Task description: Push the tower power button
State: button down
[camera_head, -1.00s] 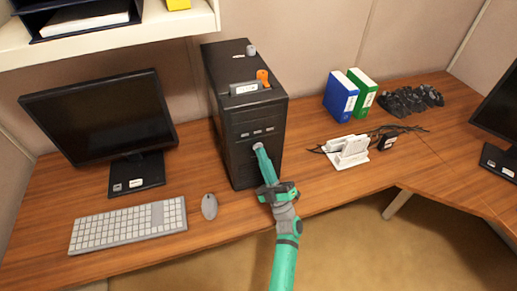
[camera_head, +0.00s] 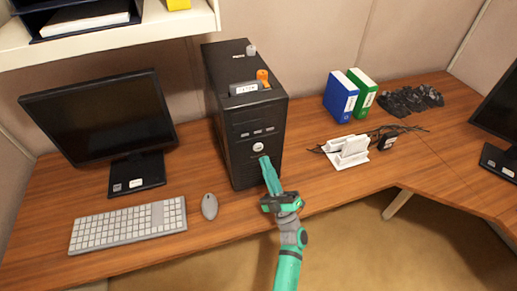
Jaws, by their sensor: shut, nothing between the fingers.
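The black computer tower (camera_head: 245,115) stands upright on the wooden desk, right of the left monitor. Its round, light power button (camera_head: 258,147) shows on the front face, below a row of small ports. My gripper (camera_head: 264,160) is shut and empty. Its fingertips are in front of the tower's front face, just below the button in the picture. The button is uncovered. I cannot tell whether the fingertips touch the tower.
A mouse (camera_head: 209,207) and keyboard (camera_head: 128,228) lie left of my arm. A white stand (camera_head: 347,152) with cables is to the right. Small items, one orange (camera_head: 262,75), sit on the tower's top. Blue (camera_head: 341,97) and green (camera_head: 363,93) binders stand behind.

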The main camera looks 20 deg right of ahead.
jog(key=shift+y, duration=0.3)
jog(key=shift+s, duration=2.05)
jog(key=s+a+f+m+g+h, duration=0.2)
jog(key=s+a+f+m+h, duration=0.2)
jog(key=s+a+m, duration=0.25)
jog(key=s+a+f+m+g+h, duration=0.2)
jog(key=s+a+f+m+h, duration=0.25)
jog(key=s, duration=0.35)
jog(key=s+a+f+m+g+y, duration=0.1)
jog(key=s+a+m+g, duration=0.1)
jog(key=s, duration=0.7)
jog(key=s+a+m+g+y, duration=0.1)
jog(key=s+a+g, duration=0.3)
jog(key=s, duration=0.4)
jog(key=shift+s+f+m+g, duration=0.4)
jog(key=shift+m+g, duration=0.1)
jog(key=shift+g, duration=0.1)
jog(key=shift+a, duration=0.1)
